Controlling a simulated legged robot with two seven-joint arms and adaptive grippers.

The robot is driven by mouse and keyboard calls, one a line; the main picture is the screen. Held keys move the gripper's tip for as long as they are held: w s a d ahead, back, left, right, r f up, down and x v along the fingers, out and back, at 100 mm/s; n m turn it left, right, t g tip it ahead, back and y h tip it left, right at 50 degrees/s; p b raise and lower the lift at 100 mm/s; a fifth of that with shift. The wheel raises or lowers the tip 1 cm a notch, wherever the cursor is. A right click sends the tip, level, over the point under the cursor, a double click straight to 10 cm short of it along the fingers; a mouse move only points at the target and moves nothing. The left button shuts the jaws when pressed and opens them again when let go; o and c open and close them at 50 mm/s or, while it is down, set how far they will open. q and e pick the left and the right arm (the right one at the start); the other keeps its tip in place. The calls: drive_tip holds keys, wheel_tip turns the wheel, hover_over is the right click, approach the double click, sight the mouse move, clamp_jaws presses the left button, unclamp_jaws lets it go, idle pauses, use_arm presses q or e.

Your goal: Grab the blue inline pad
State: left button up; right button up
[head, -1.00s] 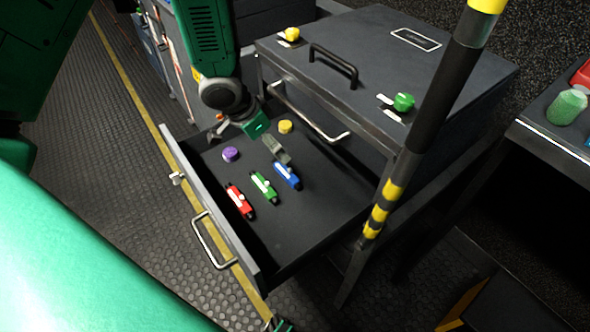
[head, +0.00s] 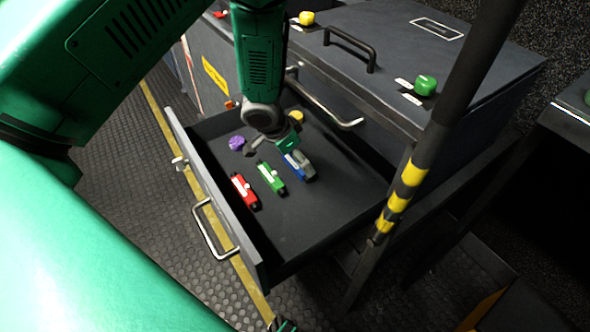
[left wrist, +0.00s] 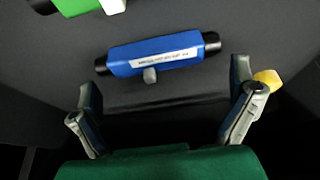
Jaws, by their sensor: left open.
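The blue inline pad (head: 291,167) lies in the open drawer, partly hidden by a finger of my left gripper in the head view. In the left wrist view the blue pad (left wrist: 155,54) lies crosswise, with black ends, a white label and a small grey stub. My left gripper (head: 279,156) is over the drawer, close to the pad. In the left wrist view its two fingers (left wrist: 160,92) are wide apart and empty, and the pad lies just beyond their tips.
A green pad (head: 271,178) and a red pad (head: 244,191) lie left of the blue one in the drawer (head: 310,230). A purple knob (head: 237,143) and a yellow knob (head: 296,115) are nearby. A striped post (head: 410,175) stands at the right.

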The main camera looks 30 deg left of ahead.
use_arm(q)
drive_tip(key=shift+w+d+f, duration=0.25)
drive_tip(key=shift+d+f, duration=0.15)
drive_tip(key=shift+f, duration=0.1)
drive_tip(key=shift+r, duration=0.1)
drive_tip(key=shift+c, duration=1.3)
drive_tip(key=shift+a, duration=0.3)
drive_tip(key=c, duration=1)
drive_tip(key=shift+o, duration=0.2)
drive_tip(key=shift+s+d, duration=0.1)
